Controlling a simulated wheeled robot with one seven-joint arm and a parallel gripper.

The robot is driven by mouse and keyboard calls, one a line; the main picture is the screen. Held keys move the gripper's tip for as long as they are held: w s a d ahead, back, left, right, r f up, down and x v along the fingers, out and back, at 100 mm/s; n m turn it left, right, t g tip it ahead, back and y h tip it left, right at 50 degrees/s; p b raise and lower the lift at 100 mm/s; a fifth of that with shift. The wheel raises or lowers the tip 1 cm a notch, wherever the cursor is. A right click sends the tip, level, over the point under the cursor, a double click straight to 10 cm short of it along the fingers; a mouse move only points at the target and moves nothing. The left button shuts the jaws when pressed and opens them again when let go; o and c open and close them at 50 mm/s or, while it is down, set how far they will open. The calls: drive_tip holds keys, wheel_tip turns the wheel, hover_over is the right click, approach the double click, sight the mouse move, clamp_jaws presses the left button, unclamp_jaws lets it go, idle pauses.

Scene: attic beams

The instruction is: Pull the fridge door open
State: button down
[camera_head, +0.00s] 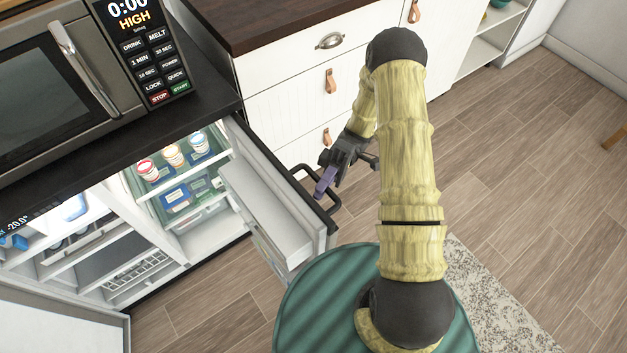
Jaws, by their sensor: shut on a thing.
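The fridge stands under the dark counter at the left, with its lit inside showing. Its right-hand door (268,200) stands well open, swung out towards the right, with white shelves on its inner face. A black bar handle (333,209) is on the door's outer side. My gripper (325,183), dark with purple finger parts, is shut on the handle. The exact contact is small and partly hidden by the fingers. Bottles with red, orange and blue caps and blue packs sit on the inner shelves (180,165).
A microwave (75,75) stands on the counter above the fridge. White drawers (292,105) with leather pulls are behind the door and gripper. A white panel (50,325) fills the lower left corner. Wooden floor (530,165) is clear at the right; a speckled rug (500,300) lies there.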

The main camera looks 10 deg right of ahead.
drive_tip(key=shift+w, duration=0.25)
drive_tip(key=shift+s, duration=0.1)
drive_tip(key=c, duration=1.7)
unclamp_jaws()
drive_tip(key=shift+d, duration=0.1)
drive_tip(key=p+v, duration=0.2)
drive_tip(key=v, duration=1)
drive_tip(key=shift+d, duration=0.15)
